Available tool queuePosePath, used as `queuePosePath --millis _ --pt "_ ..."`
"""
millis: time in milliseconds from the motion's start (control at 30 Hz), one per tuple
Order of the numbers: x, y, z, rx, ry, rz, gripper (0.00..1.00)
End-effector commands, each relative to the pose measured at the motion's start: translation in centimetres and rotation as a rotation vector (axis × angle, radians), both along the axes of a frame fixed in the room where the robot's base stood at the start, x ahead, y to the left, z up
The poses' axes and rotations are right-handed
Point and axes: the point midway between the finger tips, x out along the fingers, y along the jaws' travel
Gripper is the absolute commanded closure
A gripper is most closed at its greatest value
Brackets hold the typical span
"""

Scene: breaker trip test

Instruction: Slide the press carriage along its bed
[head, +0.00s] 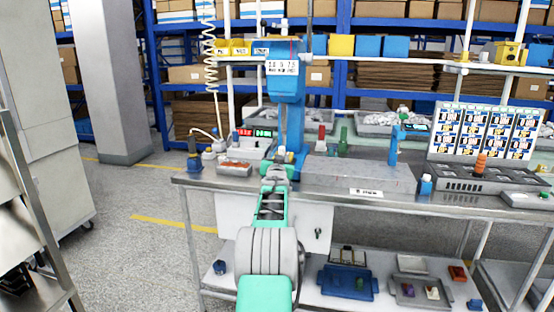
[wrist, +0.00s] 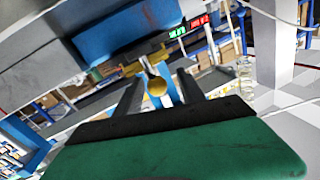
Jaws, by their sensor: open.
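The blue press (head: 287,85) stands at the back of the steel workbench, with a white label on its head. A long grey block, which looks like its bed (head: 358,174), lies along the bench to the right. A small blue upright (head: 393,147) rises near the bed's right end. I cannot tell clearly which part is the carriage. My gripper (head: 276,172) is at the press's lower front and hides part of its base. Contact with the knob cannot be told.
A red and a green display (head: 264,133) stand left of the press. A grey box with an orange handle (head: 480,165) and a label panel (head: 487,131) are at the right. Trays (head: 347,282) lie on the lower shelf. Floor at the left is clear.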

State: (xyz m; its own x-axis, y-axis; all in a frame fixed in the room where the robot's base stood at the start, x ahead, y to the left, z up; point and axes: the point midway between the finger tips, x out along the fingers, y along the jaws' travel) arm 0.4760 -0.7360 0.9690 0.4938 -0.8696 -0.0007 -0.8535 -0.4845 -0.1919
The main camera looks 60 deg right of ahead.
Motion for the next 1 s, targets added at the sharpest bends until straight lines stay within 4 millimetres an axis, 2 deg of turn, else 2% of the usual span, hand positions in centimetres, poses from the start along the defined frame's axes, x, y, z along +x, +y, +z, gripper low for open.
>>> queuePosePath --millis 433,567,900,1000 --pt "-3.3 6.0 0.1 0.000 0.000 0.002 0.54" --pt "-3.6 6.7 0.0 0.000 0.000 0.002 0.54" --pt "-3.5 6.7 0.1 0.000 0.000 0.003 0.54" --pt "-2.3 8.0 0.6 0.018 0.015 0.026 0.54"
